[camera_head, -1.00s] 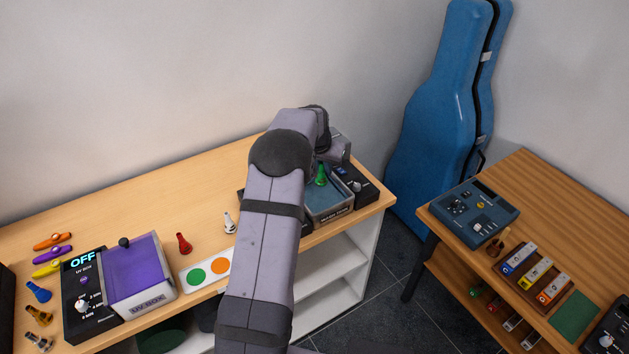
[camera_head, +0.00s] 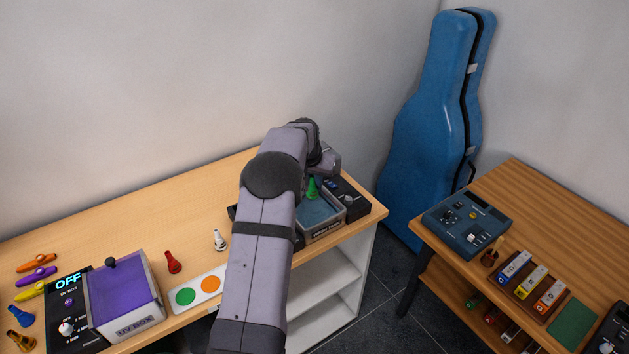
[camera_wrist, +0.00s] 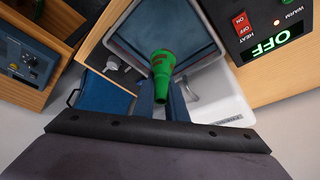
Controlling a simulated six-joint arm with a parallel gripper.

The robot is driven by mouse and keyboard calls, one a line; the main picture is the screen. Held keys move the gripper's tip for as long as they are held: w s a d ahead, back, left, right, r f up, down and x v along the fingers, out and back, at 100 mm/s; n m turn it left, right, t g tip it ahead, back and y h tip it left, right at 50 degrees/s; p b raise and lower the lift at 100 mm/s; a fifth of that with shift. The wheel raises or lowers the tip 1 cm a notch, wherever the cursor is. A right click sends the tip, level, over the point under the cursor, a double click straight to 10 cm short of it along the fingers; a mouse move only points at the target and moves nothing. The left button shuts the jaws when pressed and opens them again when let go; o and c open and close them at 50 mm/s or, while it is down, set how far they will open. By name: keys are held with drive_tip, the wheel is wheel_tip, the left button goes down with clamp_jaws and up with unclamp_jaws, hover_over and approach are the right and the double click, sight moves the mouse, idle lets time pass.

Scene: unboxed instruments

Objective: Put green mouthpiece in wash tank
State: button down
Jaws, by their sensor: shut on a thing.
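The green mouthpiece (camera_head: 312,189) is held in my gripper, over the wash tank (camera_head: 317,226) near the right end of the light wooden bench. In the wrist view the green mouthpiece (camera_wrist: 162,72) sits between the fingertips of my gripper (camera_wrist: 163,98). Behind it in that view is the wash tank's open basin (camera_wrist: 125,42), with a pale metal rim. The gripper is shut on the mouthpiece. In the head view my arm hides part of the bench left of the tank, and the fingers are hard to make out. I cannot tell how high above the tank floor the mouthpiece is.
A red mouthpiece (camera_head: 173,262) and a white one (camera_head: 220,240) stand on the bench, near a card with green and orange dots (camera_head: 196,292). The purple-lidded UV box (camera_head: 123,292) is at the left. A control unit (camera_wrist: 262,30) reading OFF adjoins the tank.

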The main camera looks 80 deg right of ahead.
sight(312, 193)
drive_tip(key=shift+f+b, duration=2.55)
drive_tip(key=shift+f, duration=1.7)
drive_tip(key=shift+f+b, duration=0.3)
drive_tip(key=shift+f, duration=0.15)
drive_tip(key=c, duration=1.7)
unclamp_jaws()
drive_tip(key=shift+b+v, duration=1.35)
drive_tip(key=shift+v, duration=2.3)
